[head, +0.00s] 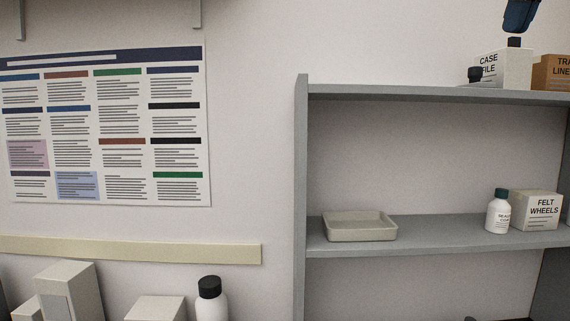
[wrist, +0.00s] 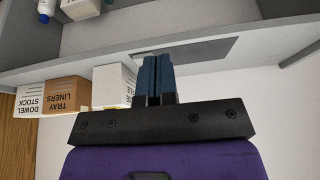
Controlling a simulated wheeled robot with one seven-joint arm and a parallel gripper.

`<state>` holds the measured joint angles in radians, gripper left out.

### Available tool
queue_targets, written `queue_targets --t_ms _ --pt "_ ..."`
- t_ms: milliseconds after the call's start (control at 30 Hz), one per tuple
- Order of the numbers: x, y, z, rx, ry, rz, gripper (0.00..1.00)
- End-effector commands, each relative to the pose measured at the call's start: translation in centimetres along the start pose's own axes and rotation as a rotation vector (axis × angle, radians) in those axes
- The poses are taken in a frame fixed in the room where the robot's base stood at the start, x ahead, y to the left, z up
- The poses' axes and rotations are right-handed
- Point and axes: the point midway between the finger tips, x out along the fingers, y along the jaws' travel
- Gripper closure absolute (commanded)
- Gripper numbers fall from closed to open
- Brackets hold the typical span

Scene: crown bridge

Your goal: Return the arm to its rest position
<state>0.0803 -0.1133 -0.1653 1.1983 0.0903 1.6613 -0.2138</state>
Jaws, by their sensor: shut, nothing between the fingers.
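My gripper (head: 519,24) shows only in part at the top right edge of the head view, as dark blue fingers above the top of the grey shelf unit. In the wrist view its two dark blue fingers (wrist: 157,79) are together with nothing between them. The rest of my arm is outside the head view.
The middle shelf holds a shallow tray (head: 361,234), a white bottle (head: 498,217) and a FELT WHEELS box (head: 537,215). White boxes (head: 69,289) stand at lower left.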

Motion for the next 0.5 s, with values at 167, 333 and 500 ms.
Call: queue_targets --t_ms 167,333,500 --pt "1.6 -0.7 2.0 0.005 0.004 -0.008 1.0" --pt "4.0 -1.9 5.0 0.01 0.01 -0.015 1.0" --pt "8.1 -3.7 10.0 0.012 0.018 -0.02 1.0"
